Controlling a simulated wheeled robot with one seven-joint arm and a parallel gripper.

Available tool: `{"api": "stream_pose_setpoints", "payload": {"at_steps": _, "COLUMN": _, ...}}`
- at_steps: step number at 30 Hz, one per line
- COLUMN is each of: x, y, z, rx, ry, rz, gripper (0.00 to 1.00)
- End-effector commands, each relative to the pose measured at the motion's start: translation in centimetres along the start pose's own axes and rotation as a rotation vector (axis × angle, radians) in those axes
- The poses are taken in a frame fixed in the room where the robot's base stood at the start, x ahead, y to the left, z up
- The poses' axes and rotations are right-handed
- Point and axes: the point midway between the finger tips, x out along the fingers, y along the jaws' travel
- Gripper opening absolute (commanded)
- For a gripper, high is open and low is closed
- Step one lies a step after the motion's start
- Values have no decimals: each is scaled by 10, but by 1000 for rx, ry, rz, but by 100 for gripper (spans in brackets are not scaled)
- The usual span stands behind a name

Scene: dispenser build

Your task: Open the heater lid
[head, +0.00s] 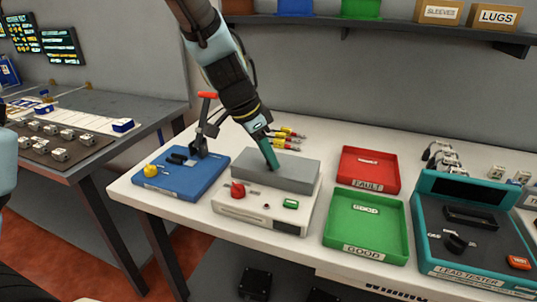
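The heater (262,213) is a white box on the bench with a red knob (237,189) and a small green display on its front part. Its grey lid (290,177) looks closed, lying flat over the back part of the box. My gripper (273,167) comes down from above, and its teal fingers end at the lid's top, near the middle. Whether the fingers touch the lid is unclear. They appear as one narrow shape, so their opening does not show.
A blue fixture (180,178) with an upright red-handled lever (207,96) stands left of the heater. Red (370,169) and green (366,222) trays are to the right, then a teal lead tester (470,255). Colored leads (290,138) lie behind the heater. A shelf (400,28) runs above.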

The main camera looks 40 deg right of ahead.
Motion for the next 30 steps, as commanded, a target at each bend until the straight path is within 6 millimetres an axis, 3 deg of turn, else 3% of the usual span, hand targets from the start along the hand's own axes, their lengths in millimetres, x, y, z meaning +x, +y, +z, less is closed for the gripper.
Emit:
{"api": "stream_pose_setpoints", "payload": {"at_steps": 1, "x": 0, "y": 0, "z": 0, "rx": 0, "ry": 0, "rz": 0, "gripper": 32}}
{"api": "stream_pose_setpoints", "payload": {"at_steps": 10, "x": 0, "y": 0, "z": 0, "rx": 0, "ry": 0, "rz": 0, "gripper": 0}}
{"api": "stream_pose_setpoints", "payload": {"at_steps": 30, "x": 0, "y": 0, "z": 0, "rx": 0, "ry": 0, "rz": 0, "gripper": 0}}
